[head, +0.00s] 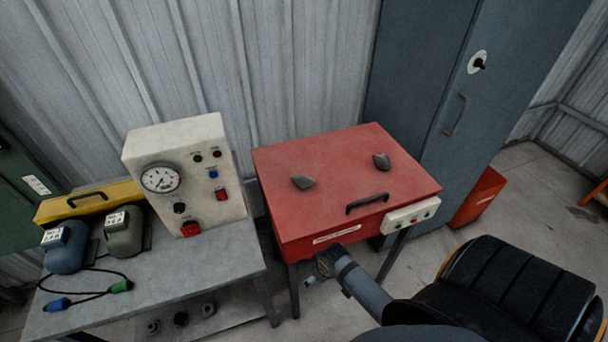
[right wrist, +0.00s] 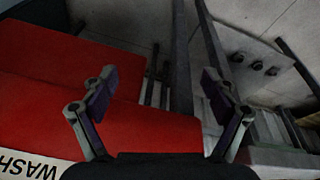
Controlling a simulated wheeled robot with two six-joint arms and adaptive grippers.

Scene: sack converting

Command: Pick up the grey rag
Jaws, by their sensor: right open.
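No cloth clearly readable as a grey rag shows in either view. Two small dark grey pieces lie on the lid of the red box: a left piece (head: 303,182) and a right piece (head: 381,161). I cannot tell whether either is a rag or a lid fitting. My right gripper (head: 318,270) is low at the front of the red box, below its lid. In the right wrist view my right gripper (right wrist: 159,84) is open, with nothing between its fingers. My left gripper is not in view.
The red box (head: 340,225) has a black lid handle (head: 367,203) and a button panel (head: 411,214). A grey bench (head: 190,280) at left holds a gauge box (head: 180,160), two motors and a cable. A blue-grey cabinet (head: 425,80) stands behind. A red bin (head: 478,198) stands at right.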

